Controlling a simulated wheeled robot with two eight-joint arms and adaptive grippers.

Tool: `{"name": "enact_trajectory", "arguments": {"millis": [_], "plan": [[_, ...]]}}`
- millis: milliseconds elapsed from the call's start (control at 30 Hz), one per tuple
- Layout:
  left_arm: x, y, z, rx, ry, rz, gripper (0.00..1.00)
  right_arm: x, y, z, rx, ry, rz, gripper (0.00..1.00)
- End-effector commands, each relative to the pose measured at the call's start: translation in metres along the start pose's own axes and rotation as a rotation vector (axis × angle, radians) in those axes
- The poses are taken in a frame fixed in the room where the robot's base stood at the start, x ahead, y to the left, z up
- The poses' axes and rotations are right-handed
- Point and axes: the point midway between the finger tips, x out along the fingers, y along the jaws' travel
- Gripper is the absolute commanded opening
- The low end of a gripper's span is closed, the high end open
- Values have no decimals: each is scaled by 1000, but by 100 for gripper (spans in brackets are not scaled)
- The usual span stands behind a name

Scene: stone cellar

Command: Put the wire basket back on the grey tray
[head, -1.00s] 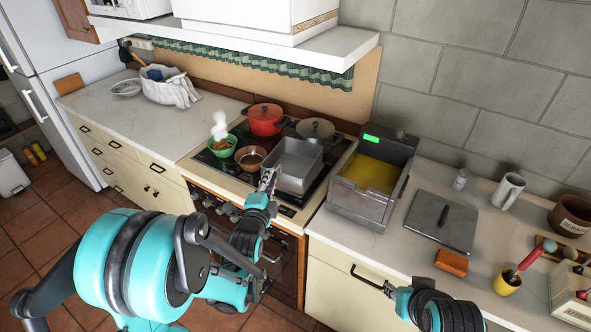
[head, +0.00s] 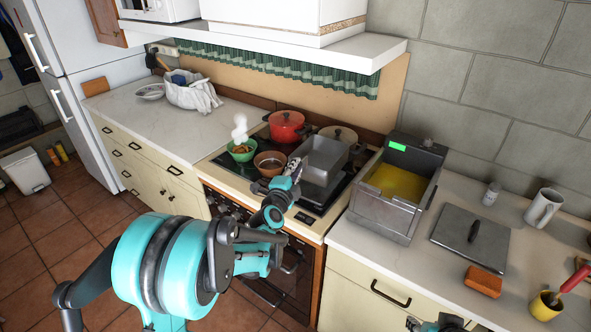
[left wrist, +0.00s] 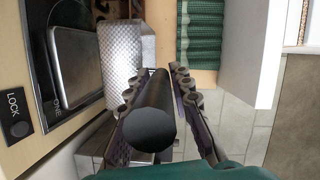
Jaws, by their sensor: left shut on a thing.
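The wire basket (head: 323,160) shows in the head view as a grey open box above the right part of the stove. In the left wrist view its mesh side (left wrist: 122,48) is ahead of the fingers. My left gripper (head: 292,168) is shut on its black handle (left wrist: 148,115), on the basket's left in the head view. The grey tray (left wrist: 75,65) lies on the stove in the left wrist view, lower than the basket; I cannot tell if they touch. Only a bit of my right arm shows at the bottom edge.
A green bowl (head: 241,151), a brown bowl (head: 270,163), a red pot (head: 286,126) and a lidded pot (head: 339,134) crowd the stove. A fryer with yellow oil (head: 385,215) stands right of the stove. A grey lid (head: 470,240) lies further right. The hood (head: 300,42) overhangs the back.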

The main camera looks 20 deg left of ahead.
Motion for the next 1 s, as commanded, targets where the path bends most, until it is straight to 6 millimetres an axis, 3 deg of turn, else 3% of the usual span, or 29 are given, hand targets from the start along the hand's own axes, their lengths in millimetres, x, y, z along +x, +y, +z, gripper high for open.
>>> {"name": "enact_trajectory", "arguments": {"millis": [533, 967, 1000], "plan": [[4, 54, 10, -1, -1, -1, 0, 36, 0, 26, 0, 0, 0, 40], [5, 61, 12, -1, -1, -1, 0, 41, 0, 30, 0, 0, 0, 40], [5, 61, 12, -1, -1, -1, 24, 41, 0, 30, 0, 0, 0, 40]]}}
